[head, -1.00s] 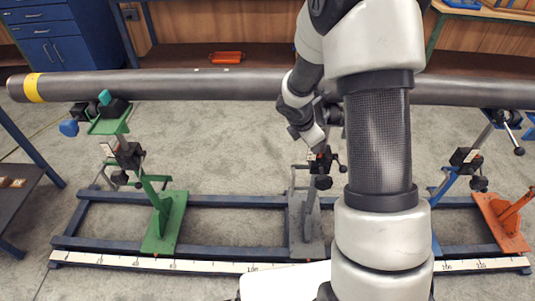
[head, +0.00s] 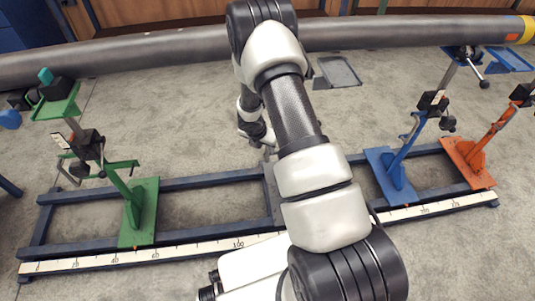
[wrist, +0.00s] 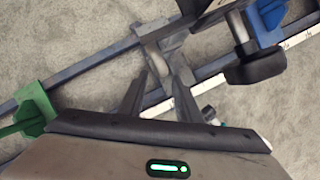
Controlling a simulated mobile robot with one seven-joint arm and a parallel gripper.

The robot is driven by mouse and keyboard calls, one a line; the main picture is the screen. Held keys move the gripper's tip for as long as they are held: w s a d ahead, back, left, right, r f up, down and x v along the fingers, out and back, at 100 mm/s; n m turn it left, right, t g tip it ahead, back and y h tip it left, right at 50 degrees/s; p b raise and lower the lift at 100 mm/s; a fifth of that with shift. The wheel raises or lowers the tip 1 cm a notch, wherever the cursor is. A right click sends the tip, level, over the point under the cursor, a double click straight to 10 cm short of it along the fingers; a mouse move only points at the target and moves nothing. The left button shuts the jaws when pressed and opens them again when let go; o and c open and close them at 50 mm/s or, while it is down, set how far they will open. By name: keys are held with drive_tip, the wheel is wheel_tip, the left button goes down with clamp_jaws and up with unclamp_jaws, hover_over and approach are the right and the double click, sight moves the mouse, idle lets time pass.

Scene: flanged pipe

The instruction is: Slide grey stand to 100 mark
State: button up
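The grey stand is mostly hidden behind my arm in the head view; a strip of its base (head: 271,190) shows on the blue rails, right of the scale's 100 mark (head: 238,243). In the wrist view, a grey part of the stand (wrist: 163,45) shows just beyond my fingertips. My gripper (wrist: 163,72) has its two dark fingers apart, with a gap between them, low near the rails. Contact with the stand cannot be made out. In the head view, my arm hides the fingers and the grey stand's pointer.
The green stand (head: 140,205) is left on the rails. The blue stand (head: 393,170) and orange stand (head: 468,160) are at the right. A long pipe (head: 370,35) spans the back. The white scale (head: 160,254) runs along the front rail. A black knob (wrist: 255,68) is close at the right.

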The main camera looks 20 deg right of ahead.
drive_tip(key=b+x, duration=0.1)
drive_tip(key=x, duration=0.5)
drive_tip(key=shift+w+r, duration=0.1)
clamp_jaws()
